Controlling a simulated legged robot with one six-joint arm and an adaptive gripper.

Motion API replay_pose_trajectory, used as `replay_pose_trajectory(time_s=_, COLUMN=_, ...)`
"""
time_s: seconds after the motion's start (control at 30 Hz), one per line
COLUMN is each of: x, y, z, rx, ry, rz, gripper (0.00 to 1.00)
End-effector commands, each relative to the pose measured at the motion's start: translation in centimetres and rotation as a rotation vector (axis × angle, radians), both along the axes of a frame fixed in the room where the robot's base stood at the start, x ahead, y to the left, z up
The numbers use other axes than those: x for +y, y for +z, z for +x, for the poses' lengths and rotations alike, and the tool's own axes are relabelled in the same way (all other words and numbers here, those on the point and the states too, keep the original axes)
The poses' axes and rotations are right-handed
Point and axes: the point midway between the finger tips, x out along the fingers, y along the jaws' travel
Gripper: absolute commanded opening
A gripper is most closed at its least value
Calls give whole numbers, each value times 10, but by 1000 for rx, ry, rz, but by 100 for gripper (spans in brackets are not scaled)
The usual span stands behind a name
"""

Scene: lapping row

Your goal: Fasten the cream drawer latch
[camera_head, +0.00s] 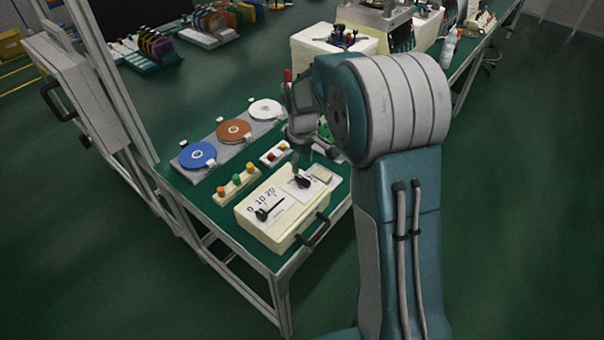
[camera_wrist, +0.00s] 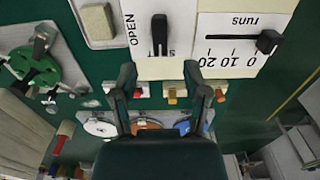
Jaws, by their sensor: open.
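The cream drawer unit (camera_head: 258,232) sits at the near end of the green bench, with a black bar handle (camera_head: 313,231) on its right side. A small black latch lever (camera_wrist: 159,36) stands on its white top plate. In the wrist view, OPEN is printed left of the lever, and a second word below is partly covered by it. The lever lies lengthwise up the picture. My gripper (camera_wrist: 160,70) is open and empty, its two fingertips spread just below the plate in that view. In the head view it hangs over the unit's far side, partly hidden by my arm.
A runs scale with a black pointer (camera_wrist: 268,41) is beside the latch, near 0. A cream block (camera_wrist: 98,22) is on the other side. Button strips (camera_head: 237,185) and blue, brown and white discs (camera_head: 234,131) lie beyond. A green wheel (camera_wrist: 36,65) is at left.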

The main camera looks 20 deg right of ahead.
Motion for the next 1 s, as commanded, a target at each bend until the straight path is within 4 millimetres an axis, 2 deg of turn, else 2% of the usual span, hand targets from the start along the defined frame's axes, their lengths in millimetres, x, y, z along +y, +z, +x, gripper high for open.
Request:
replay_pose_trajectory(time_s=0.1, x=0, y=25, z=1, rx=-3, ry=0, rz=0, gripper=60)
replay_pose_trajectory(time_s=0.3, x=0, y=51, z=1, rx=0, ry=1, rz=0, gripper=60)
replay_pose_trajectory(time_s=0.87, x=0, y=57, z=0, rx=2, ry=0, rz=0, gripper=60)
replay_pose_trajectory(time_s=1.0, x=0, y=73, z=-11, rx=-24, ry=-28, rz=0, gripper=60)
